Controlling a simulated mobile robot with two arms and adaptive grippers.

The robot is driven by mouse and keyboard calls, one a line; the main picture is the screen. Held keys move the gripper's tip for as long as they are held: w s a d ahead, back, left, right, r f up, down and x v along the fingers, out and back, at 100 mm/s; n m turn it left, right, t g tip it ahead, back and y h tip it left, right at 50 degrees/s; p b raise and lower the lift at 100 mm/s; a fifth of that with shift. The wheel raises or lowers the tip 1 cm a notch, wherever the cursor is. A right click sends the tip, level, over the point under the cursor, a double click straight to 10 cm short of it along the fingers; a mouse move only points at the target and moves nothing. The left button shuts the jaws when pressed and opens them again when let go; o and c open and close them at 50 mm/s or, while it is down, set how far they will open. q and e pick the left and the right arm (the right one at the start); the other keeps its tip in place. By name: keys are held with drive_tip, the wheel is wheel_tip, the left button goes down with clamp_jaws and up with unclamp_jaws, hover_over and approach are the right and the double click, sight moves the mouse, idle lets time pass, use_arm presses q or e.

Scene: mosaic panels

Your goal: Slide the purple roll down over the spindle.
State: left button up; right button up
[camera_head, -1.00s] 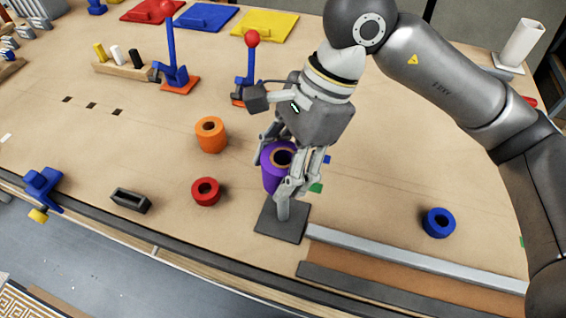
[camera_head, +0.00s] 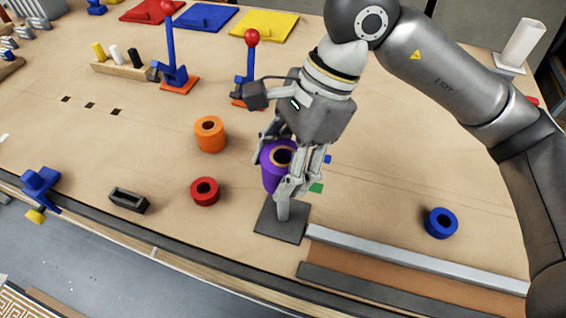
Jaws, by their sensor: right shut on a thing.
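My right gripper (camera_head: 277,170) points down and is shut on the purple roll (camera_head: 271,178), with its fingers on either side. The roll is upright, with a tan core ring showing at its open top. The spindle (camera_head: 283,211) is a short light-grey post on a dark square plate (camera_head: 281,231) near the table's front edge. The roll appears behind and above the post's visible part. A gripper finger covers the post's upper part, so I cannot tell whether the roll is around it. My left gripper is not in view.
An orange roll (camera_head: 209,142) and a red roll (camera_head: 204,198) stand to the left, and a blue roll (camera_head: 441,230) to the right. A grey rail (camera_head: 410,258) runs right of the plate. Two red-topped levers (camera_head: 171,52) (camera_head: 251,62) stand behind.

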drive_tip(key=shift+b, duration=0.65)
idle(0.8)
drive_tip(key=b, duration=1)
hover_over(278, 216)
drive_tip(key=d, duration=0.1)
drive_tip(key=shift+w+f, duration=0.15)
drive_tip(key=shift+f, duration=2.2)
drive_tip(key=shift+w+f, duration=0.1)
drive_tip(key=shift+f, duration=2.2)
drive_tip(key=shift+f+b, duration=0.3)
drive_tip(key=shift+b, duration=0.15)
drive_tip(key=shift+f+b, duration=0.65)
drive_tip(key=shift+f+b, duration=0.3)
drive_tip(key=shift+f+b, duration=0.6)
drive_tip(key=shift+b, duration=0.05)
drive_tip(key=o, duration=1.1)
drive_tip(key=shift+r, duration=0.1)
